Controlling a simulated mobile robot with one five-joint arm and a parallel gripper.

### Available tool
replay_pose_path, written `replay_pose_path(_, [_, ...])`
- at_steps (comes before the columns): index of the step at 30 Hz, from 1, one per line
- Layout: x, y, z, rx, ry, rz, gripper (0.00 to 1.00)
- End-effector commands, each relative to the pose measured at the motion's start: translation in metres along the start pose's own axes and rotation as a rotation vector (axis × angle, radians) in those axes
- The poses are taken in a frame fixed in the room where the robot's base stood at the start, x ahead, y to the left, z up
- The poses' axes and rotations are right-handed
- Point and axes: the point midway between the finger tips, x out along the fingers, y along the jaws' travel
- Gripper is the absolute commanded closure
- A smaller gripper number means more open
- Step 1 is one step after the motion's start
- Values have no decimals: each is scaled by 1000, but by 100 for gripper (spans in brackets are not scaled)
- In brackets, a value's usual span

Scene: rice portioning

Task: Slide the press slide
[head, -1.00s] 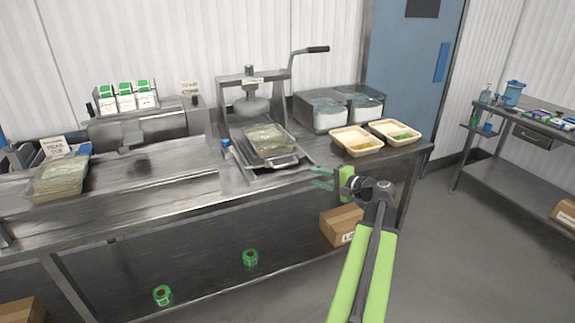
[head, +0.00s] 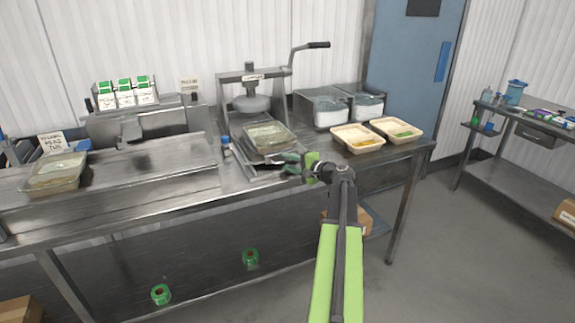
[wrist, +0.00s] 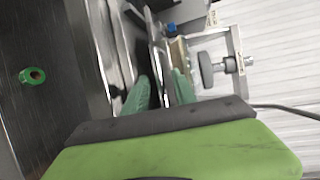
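The press slide (head: 243,143) is a metal tray on the bench, below the round plate of the hand press (head: 252,103). A clear container (head: 270,136) sits on it, and the slide's front handle is partly hidden by my gripper. My gripper (head: 290,163) is at the front end of the slide, at handle height. In the wrist view its two green fingers (wrist: 161,92) are apart, with a metal edge of the slide (wrist: 157,42) running between and ahead of them. I cannot tell whether they touch it.
Two cream trays (head: 357,148) stand right of the press, with clear bins (head: 320,110) behind them. A small blue-capped bottle (head: 226,147) stands left of the slide. A scale-like machine (head: 140,125) and another clear container (head: 56,173) are at left. The bench front edge is close below my gripper.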

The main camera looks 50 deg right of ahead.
Motion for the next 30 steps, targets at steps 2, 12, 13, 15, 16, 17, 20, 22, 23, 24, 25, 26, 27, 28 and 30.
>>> replay_pose_path(2, [9,1,0,0,-1,0,68])
replay_pose_path(12, [12,0,0,0,1,0,68])
replay_pose_path(13, [12,0,0,0,1,0,72])
replay_pose_path(15, [12,0,0,0,1,0,81])
replay_pose_path(16, [12,0,0,0,1,0,85])
replay_pose_path(17, [12,0,0,0,1,0,89])
replay_pose_path(20, [12,0,0,0,1,0,100])
replay_pose_path(22, [12,0,0,0,1,0,100])
replay_pose_path(23, [12,0,0,0,1,0,100])
replay_pose_path(24, [12,0,0,0,1,0,100])
replay_pose_path(25, [12,0,0,0,1,0,100])
replay_pose_path(26, [12,0,0,0,1,0,100])
replay_pose_path(27, [12,0,0,0,1,0,100])
replay_pose_path(28, [12,0,0,0,1,1,100])
replay_pose_path(30, [12,0,-1,0,1,1,100])
